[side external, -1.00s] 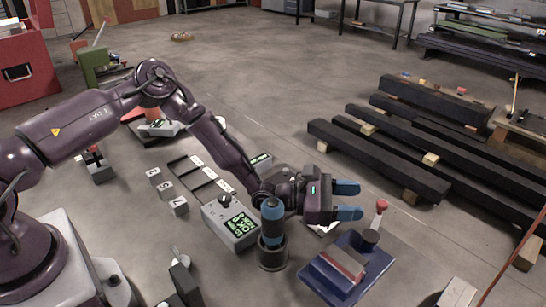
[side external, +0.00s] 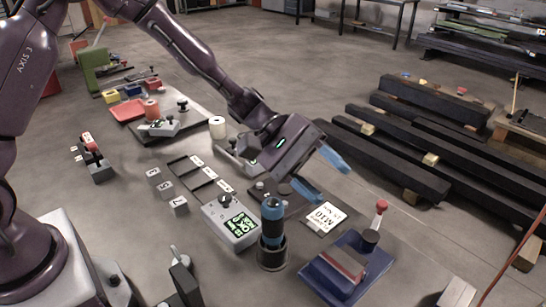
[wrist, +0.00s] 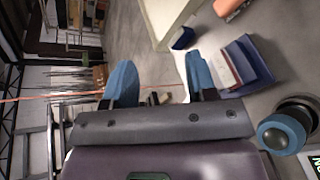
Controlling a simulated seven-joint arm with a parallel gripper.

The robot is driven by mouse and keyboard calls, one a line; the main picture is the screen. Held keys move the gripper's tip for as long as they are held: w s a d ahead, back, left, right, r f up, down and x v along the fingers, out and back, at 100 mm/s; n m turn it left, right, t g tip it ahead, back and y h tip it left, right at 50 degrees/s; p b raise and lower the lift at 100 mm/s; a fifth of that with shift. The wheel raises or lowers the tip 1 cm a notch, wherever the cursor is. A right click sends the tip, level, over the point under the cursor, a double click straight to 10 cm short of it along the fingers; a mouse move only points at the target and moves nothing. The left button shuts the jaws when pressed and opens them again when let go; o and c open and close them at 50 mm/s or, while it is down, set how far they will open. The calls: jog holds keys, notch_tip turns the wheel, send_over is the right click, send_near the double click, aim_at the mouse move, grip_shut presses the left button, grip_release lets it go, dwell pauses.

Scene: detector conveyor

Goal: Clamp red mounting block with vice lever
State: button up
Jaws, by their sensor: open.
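The blue vice (side external: 372,262) stands at the front right in the side view. The red mounting block (side external: 343,264) lies in it, between its blue parts. The vice lever (side external: 381,208) has a red knob and stands upright at the vice's back right. My gripper (side external: 334,186) is open and empty, with blue fingers, above and behind the vice, apart from the lever. In the wrist view my gripper (wrist: 158,62) is open, and the vice (wrist: 250,60) shows to the right of the fingers with a thin red strip. The lever cannot be made out clearly there.
A blue-topped cylinder in a dark holder (side external: 271,232) stands left of the vice. Beside it are a display box (side external: 230,225) and a white M10 card (side external: 323,217). Dark beams (side external: 390,160) lie behind to the right. The floor right of the vice is mostly clear.

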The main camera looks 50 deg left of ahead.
jog(key=s+a+r+m+g+y, duration=0.1)
jog(key=s+a+r+m+y, duration=0.3)
jog(key=s, duration=0.2)
jog(key=shift+s, duration=0.15)
dwell(0.4)
jog(key=m+t+y, duration=0.4)
jog(key=y, duration=0.6)
send_near(382, 203)
jog(key=x, duration=0.9)
